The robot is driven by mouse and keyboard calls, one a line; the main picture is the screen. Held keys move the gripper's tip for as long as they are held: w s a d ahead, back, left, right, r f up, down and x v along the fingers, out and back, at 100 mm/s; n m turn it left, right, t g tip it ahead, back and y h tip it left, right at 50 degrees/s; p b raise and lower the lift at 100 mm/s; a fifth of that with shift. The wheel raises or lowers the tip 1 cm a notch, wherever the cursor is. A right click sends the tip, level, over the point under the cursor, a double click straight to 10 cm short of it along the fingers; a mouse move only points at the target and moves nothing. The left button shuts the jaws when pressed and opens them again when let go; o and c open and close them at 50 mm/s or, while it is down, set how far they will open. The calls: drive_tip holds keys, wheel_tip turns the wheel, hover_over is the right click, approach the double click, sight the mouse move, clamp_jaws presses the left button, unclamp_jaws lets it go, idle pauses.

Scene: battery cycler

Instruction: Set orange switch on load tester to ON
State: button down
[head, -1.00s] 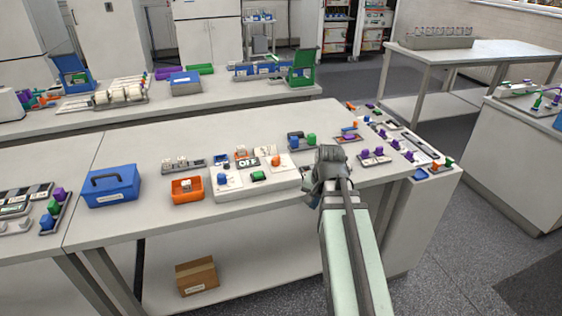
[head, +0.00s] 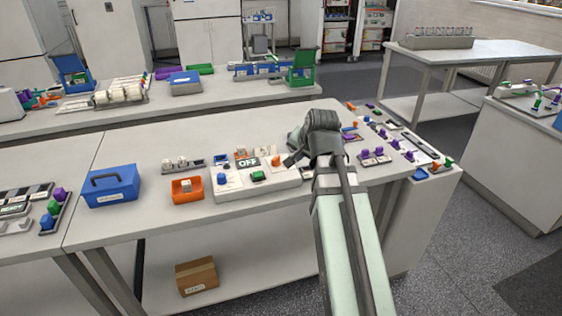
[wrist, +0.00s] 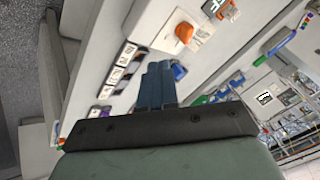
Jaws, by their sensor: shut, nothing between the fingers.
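The load tester (head: 262,187) is a white box on the near bench with a display (head: 248,162) reading OFF. Its orange switch (head: 276,160) stands at the right of the display. A green knob (head: 258,176) and a blue knob (head: 222,178) are also on its top. My gripper (head: 290,161) is shut and empty, just right of the orange switch, with its fingers pointing left; contact cannot be told. In the wrist view, the shut fingers (wrist: 157,85) are below an orange knob (wrist: 184,32), apart from it in the picture, with part of the display (wrist: 212,8) above.
An orange bin (head: 187,196) and a blue box (head: 112,187) stand left of the tester. Small modules with purple knobs (head: 375,156) lie to the right of my arm. The bench front (head: 160,222) is clear.

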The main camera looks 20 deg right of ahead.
sight(276, 160)
drive_tip(key=shift+w+f, duration=0.1)
drive_tip(key=x, duration=1)
drive_tip(key=shift+w+a, duration=0.7)
drive_tip(key=shift+w, duration=0.2)
drive_tip(key=shift+w+a, duration=0.5)
drive_tip(key=shift+w, duration=0.1)
